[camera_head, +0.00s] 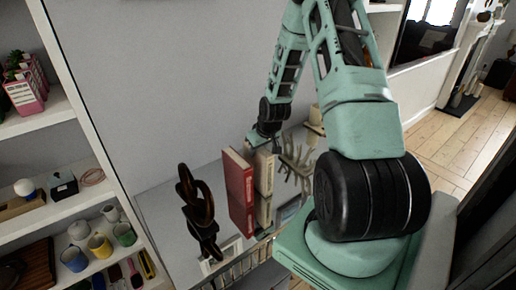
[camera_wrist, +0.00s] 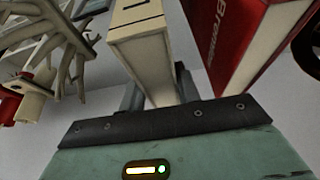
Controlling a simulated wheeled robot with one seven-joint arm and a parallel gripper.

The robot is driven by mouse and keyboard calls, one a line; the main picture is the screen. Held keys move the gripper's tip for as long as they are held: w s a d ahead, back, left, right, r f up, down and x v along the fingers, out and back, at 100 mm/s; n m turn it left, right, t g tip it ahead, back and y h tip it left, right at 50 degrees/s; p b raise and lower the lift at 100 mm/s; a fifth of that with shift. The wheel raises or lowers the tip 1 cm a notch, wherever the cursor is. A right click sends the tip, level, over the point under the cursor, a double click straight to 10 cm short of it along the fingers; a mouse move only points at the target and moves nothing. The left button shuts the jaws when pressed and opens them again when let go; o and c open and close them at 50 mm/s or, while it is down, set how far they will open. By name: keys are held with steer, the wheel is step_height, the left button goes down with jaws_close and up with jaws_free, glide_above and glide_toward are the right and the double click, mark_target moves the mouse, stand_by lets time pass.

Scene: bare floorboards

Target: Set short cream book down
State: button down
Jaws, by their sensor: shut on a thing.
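The short cream book (camera_head: 264,173) stands upright just right of a taller red book (camera_head: 238,178), on or just above a glossy surface that mirrors both. In the wrist view the cream book (camera_wrist: 142,50) runs up from between my fingers, and the red book (camera_wrist: 242,40) is to its right with a gap between them. My gripper (camera_head: 263,147) is at the top of the cream book and shut on it. In the wrist view my gripper (camera_wrist: 158,92) has one finger on each side of it. I cannot tell whether its lower edge touches the surface.
A dark twisted sculpture (camera_head: 197,213) stands left of the books. A pale branching coral-like ornament (camera_head: 297,158) is close on the right, also in the wrist view (camera_wrist: 62,45). A white shelf unit (camera_head: 45,125) with cups and boxes stands at far left.

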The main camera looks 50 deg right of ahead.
steer(key=shift+f, duration=0.1)
steer(key=shift+f, duration=0.15)
steer(key=c, duration=1)
jaws_free()
